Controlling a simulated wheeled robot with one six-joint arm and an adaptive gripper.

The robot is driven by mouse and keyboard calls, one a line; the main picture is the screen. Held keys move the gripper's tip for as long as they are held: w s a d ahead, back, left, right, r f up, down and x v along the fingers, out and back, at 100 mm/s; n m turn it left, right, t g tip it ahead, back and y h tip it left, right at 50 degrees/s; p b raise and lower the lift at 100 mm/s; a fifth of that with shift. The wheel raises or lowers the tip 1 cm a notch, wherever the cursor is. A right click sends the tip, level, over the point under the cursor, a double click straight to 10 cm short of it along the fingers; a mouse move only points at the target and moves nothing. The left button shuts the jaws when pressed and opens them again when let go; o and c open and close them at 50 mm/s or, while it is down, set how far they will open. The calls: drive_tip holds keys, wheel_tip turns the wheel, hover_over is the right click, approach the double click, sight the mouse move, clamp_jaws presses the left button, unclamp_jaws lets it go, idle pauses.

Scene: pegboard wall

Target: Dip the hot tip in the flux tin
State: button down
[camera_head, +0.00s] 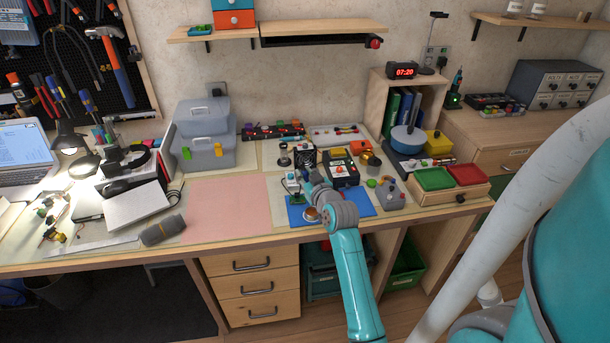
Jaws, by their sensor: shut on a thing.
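My gripper (309,186) is above the blue mat (358,199) at the front of the workbench, seen from behind and small. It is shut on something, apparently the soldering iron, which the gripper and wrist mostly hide. I cannot make out the hot tip. A small round tin with a brownish top, apparently the flux tin (311,214), sits on the mat's front part, just below and left of my wrist in the picture. Whether the tip touches it cannot be told. A black soldering station (342,172) with an orange and white front stands behind the mat.
A small green board (297,199) in a holder is left of my gripper. A grey box with a knob (391,195) stands right of the mat. Green and red trays (433,179) are farther right. The pink mat (228,208) at left is clear.

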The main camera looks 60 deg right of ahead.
drive_tip(key=shift+f, duration=0.65)
idle(1.7)
